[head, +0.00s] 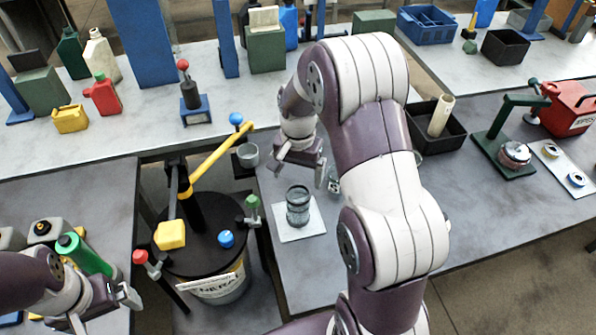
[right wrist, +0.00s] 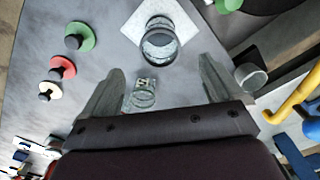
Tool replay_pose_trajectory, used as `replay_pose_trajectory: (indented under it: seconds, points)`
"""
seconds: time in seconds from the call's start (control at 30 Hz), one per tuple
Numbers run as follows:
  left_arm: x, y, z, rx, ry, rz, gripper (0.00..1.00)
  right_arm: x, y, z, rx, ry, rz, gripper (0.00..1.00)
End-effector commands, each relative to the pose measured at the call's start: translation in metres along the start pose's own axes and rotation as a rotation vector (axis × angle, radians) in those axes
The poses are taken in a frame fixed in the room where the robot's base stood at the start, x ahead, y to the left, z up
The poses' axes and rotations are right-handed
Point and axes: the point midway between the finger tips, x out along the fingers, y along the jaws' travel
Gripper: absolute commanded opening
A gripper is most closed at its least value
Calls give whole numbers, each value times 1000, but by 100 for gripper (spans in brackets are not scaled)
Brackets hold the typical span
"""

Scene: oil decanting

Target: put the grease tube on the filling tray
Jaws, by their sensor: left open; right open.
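A cream tube (head: 441,115), which looks like the grease tube, stands tilted in a black open tray (head: 424,143) beyond my right arm. I cannot tell whether this tray or the pale square plate (head: 286,237) is the filling tray. A clear dark-rimmed jar (head: 298,206) stands on the plate. My right gripper (head: 300,162) is open and empty above the table, behind the plate. In the right wrist view a small glass jar (right wrist: 145,94) shows between its fingers. My left gripper (head: 122,296) is open at the lower left, near a green cylinder (head: 88,255).
A grey cup (head: 248,155) is beside the pump handle. A green press (head: 505,155) and a red can (head: 570,108) are at the right. Colored knobs (right wrist: 79,38) show in the wrist view.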

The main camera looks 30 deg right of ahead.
Motion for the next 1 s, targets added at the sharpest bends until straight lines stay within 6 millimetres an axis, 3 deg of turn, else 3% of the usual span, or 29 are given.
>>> replay_pose_trajectory:
  seconds: [0.17, 0.27, 0.4, 0.57, 0.7, 1.0]
  points:
    - [2, 0, 0, 0, 0, 0, 100, -14, 0, 6, -33, 3, -3, 93]
    - [2, 0, 0, 0, 0, 0, 100, -22, 3, 38, -197, 20, -15, 93]
    - [2, 0, 0, 0, 0, 0, 100, -28, 18, 99, -531, 65, -38, 93]
    - [2, 0, 0, 0, 0, 0, 100, -27, 39, 144, -790, 103, -51, 93]
    - [2, 0, 0, 0, 0, 0, 100, -25, 45, 154, -851, 111, -53, 93]
    - [2, 0, 0, 0, 0, 0, 100, -25, 45, 153, -848, 109, -52, 93]
